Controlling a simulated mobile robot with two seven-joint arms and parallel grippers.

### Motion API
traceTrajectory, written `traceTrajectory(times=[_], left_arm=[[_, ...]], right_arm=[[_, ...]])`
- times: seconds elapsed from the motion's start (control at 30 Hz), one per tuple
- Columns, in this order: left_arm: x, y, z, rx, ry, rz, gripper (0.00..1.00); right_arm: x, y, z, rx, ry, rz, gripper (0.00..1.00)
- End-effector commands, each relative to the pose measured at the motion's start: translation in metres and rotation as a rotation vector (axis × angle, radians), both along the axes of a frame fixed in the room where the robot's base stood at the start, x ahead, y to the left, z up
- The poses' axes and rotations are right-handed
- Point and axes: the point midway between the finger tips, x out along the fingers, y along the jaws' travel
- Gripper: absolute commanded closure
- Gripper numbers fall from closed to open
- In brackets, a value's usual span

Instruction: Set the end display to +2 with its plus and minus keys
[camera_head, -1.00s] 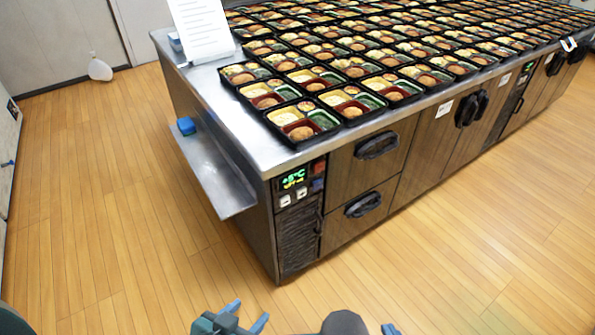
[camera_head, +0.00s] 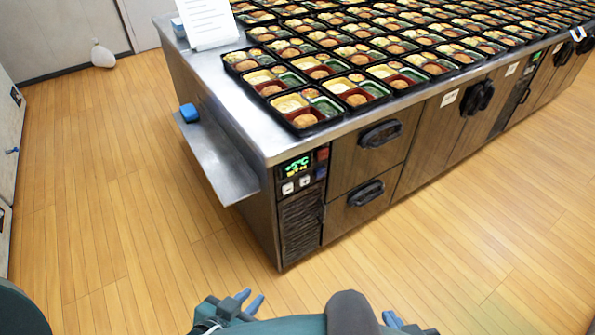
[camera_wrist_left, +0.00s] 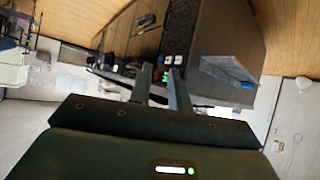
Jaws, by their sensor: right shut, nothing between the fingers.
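The end display (camera_head: 296,167) is lit green on the near end of the counter front and appears to read +5°C, with smaller yellow marks below. Two pale square keys sit under it, a left key (camera_head: 287,188) and a right key (camera_head: 304,181); their signs are too small to read. My left gripper (camera_head: 250,298) is low in the head view, well short of the panel, its two blue fingers apart and empty. In the left wrist view its fingers (camera_wrist_left: 161,70) point towards the cabinet, with the small panel between and beyond them. My right gripper (camera_head: 393,319) shows partly at the bottom edge, shut and empty.
The counter (camera_head: 250,140) holds many bento trays and a white paper sheet (camera_head: 208,22). A metal side shelf (camera_head: 222,172) with a blue item (camera_head: 189,113) juts out left of the panel. Drawers with black handles (camera_head: 380,134) lie right. The wooden floor before it is clear.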

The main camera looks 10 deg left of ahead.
Motion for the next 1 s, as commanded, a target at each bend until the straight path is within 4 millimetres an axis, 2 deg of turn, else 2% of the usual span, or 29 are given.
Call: traceTrajectory(times=[0.03, 0.23, 1.0], left_arm=[[0.0000, 0.0001, -0.0001, 0.000, 0.000, 0.000, 0.85], [-0.0001, 0.0002, 0.0000, 0.000, 0.000, 0.000, 1.00], [0.0001, 0.0006, 0.0001, 0.001, 0.000, 0.000, 1.00]], right_arm=[[0.0000, -0.0001, 0.0000, 0.000, 0.000, 0.000, 1.00], [0.0000, -0.0001, 0.0000, 0.000, 0.000, 0.000, 1.00], [0.0003, -0.0005, 0.0004, -0.001, 0.000, 0.000, 1.00]])
